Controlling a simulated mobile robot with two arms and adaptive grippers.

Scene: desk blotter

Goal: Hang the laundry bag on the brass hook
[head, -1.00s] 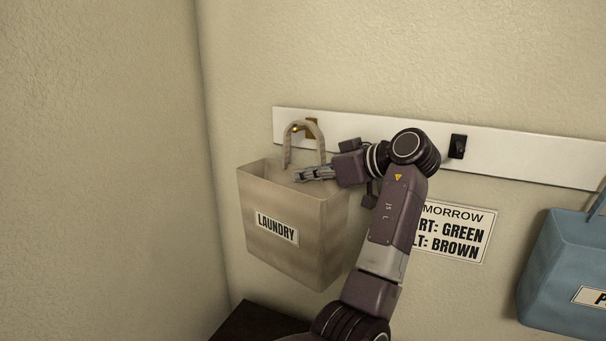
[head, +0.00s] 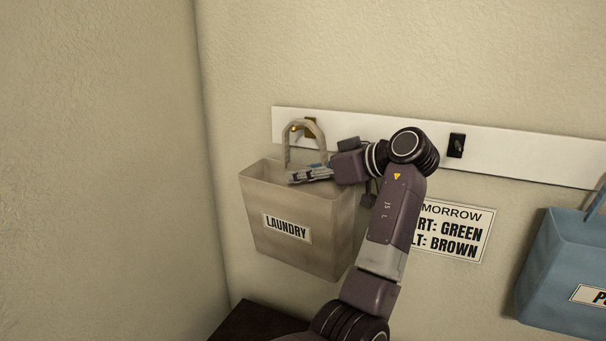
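The beige laundry bag (head: 262,205), with a "LAUNDRY" label, is upright against the wall at the left. Its raised handle (head: 320,138) arches in front of the brass hook (head: 310,126), with the hook's bright tip showing by the handle's upper left. I cannot tell whether the handle rests on the hook. My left gripper (head: 291,178) reaches in from the right, its fingers over the bag's mouth, just below the handle loop. Whether the fingers are open or grip the handle or rim is unclear. My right gripper is out of view.
A white rail (head: 530,158) runs along the wall with a black hook (head: 456,146) on it. A blue bag (head: 555,260) hangs at the far right. A printed sign (head: 470,232) is partly behind my arm. A dark surface (head: 255,322) lies below; a side wall stands left.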

